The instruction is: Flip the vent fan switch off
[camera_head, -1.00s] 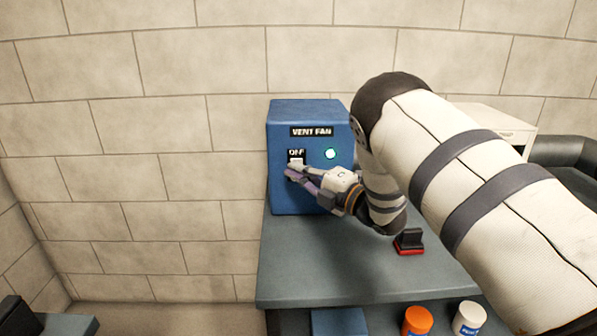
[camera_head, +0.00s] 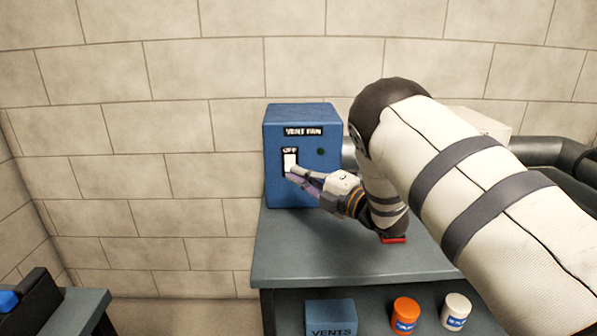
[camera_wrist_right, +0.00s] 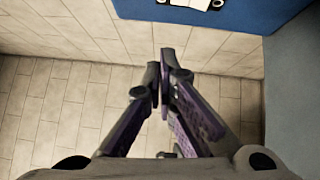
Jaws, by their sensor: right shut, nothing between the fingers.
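The blue vent fan box (camera_head: 322,180) stands on the grey counter against the wall. Its white switch (camera_head: 290,159) sits below a small label that reads OFF. The round indicator light (camera_head: 320,152) on its front is dark. My right gripper (camera_head: 291,174) is shut and empty, its tips at the lower edge of the switch; whether they touch it I cannot tell. The right wrist view shows the closed fingertips (camera_wrist_right: 166,76), with the box (camera_wrist_right: 256,12) and the white switch plate (camera_wrist_right: 194,4) at the top edge. My left gripper is not in view.
The grey counter (camera_head: 300,262) is mostly clear in front. A red object (camera_head: 393,239) lies partly hidden behind my right arm. A VENTS box (camera_head: 331,318), an orange jar (camera_head: 405,315) and a white jar (camera_head: 455,311) stand below. Dark pipe (camera_head: 550,155) runs behind.

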